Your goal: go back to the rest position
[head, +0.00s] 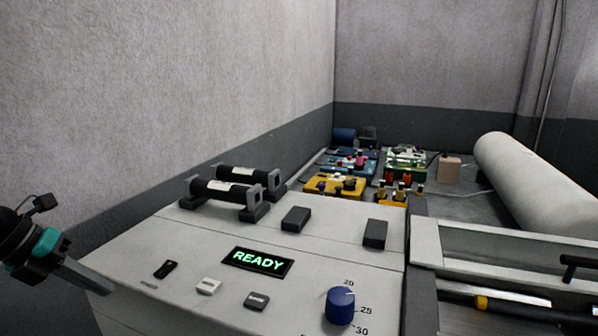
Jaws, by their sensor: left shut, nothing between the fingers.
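My left gripper (95,279) comes in from the left edge, with a black and teal body and grey fingers. Its fingers are closed together and nothing shows between them. It is beside the left edge of the white machine console (330,240), apart from the buttons and the knob as far as I can see. My right gripper is out of view.
The console bears a green READY display (257,261), switches (208,286), a blue knob (340,306) and two black cylinders (222,192). Behind stand colourful devices (335,185) and a large pale cylinder (540,180). A grey wall (150,90) runs along the left.

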